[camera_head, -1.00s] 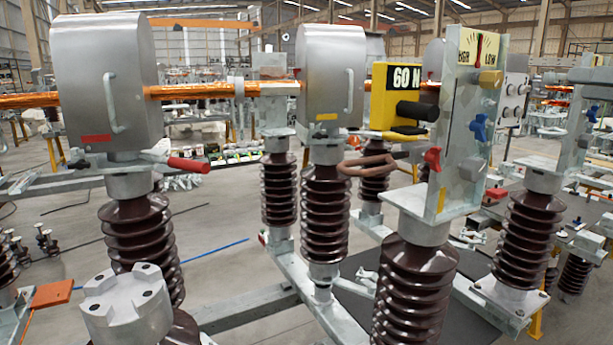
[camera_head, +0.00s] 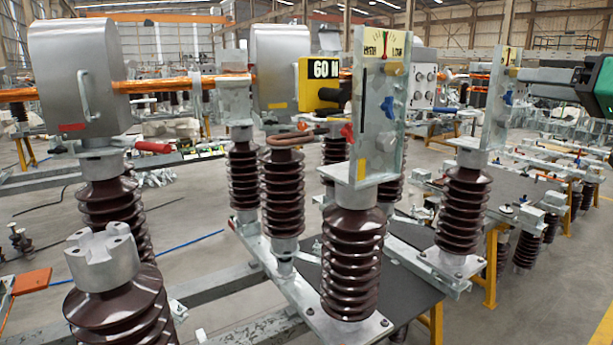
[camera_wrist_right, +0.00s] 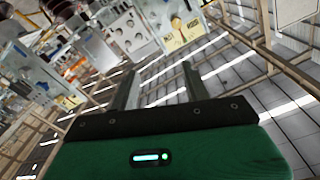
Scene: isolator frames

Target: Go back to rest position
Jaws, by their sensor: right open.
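My right gripper (camera_head: 528,76) comes in from the right edge of the head view, with its green body (camera_head: 598,92) partly cut off by the frame. Its grey fingers point left, in front of or beside the top of the right-hand metal bracket (camera_head: 494,110); I cannot tell the gap in depth. In the wrist view, the right gripper (camera_wrist_right: 160,84) has its two fingers spread, with nothing held between them. My left gripper is in neither view.
Brown ribbed insulators (camera_head: 352,260) carry metal brackets and grey housings (camera_head: 78,80). A copper bar (camera_head: 165,85) runs behind. Open floor (camera_head: 540,300) lies at lower right.

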